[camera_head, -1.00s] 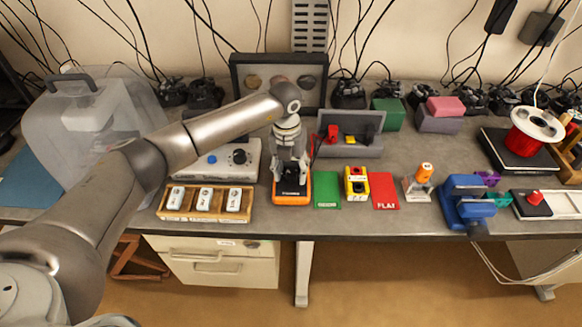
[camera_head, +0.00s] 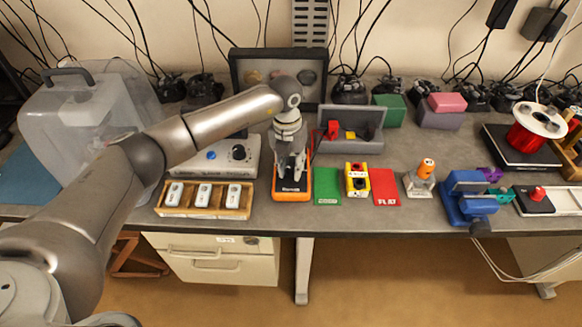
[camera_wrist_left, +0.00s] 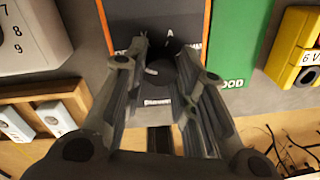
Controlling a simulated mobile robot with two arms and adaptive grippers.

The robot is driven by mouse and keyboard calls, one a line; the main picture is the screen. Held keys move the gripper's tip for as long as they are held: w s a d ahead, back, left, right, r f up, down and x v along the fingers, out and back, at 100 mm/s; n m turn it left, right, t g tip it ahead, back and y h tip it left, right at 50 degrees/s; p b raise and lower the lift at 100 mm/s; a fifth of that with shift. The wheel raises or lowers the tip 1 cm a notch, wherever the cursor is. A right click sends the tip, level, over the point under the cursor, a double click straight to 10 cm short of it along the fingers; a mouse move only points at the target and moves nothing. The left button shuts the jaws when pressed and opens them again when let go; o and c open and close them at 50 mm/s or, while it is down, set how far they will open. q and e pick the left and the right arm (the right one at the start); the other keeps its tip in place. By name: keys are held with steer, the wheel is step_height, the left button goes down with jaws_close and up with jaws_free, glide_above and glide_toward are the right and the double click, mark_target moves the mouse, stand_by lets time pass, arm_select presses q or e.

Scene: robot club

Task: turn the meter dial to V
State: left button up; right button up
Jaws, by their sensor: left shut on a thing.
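The meter (camera_head: 292,192) is an orange-edged, dark-faced instrument lying on the bench, left of the green mat. My left gripper (camera_head: 291,174) points down over it and covers much of its face. In the left wrist view the meter (camera_wrist_left: 160,22) shows an "A" printed above the dial, with other labels partly hidden. The dark round dial (camera_wrist_left: 162,70) sits between the fingers of my left gripper (camera_wrist_left: 165,75), which is shut on it. The dial's light pointer mark is partly covered, so its exact setting is hard to read. My right gripper is out of view.
A wooden tray with white blocks (camera_head: 204,197) and a grey box with a knob (camera_head: 222,157) stand left of the meter. A green mat (camera_head: 327,187), a yellow battery block (camera_head: 357,180) and a red mat (camera_head: 386,188) lie to its right.

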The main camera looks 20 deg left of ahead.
mark_target(290, 167)
arm_select(q)
steer(key=m+b, duration=0.3)
steer(key=b, duration=0.1)
steer(key=shift+f+m, duration=0.2)
steer(key=shift+m, duration=0.2)
steer(key=shift+r+m+b, duration=0.2)
steer(key=shift+m+b, duration=1.55)
steer(key=shift+m, duration=0.35)
steer(key=o, duration=1.1)
steer(key=shift+c, duration=0.2)
steer(key=shift+r, duration=0.1)
step_height(290, 167, up, 12)
steer(key=shift+w+a, duration=0.3)
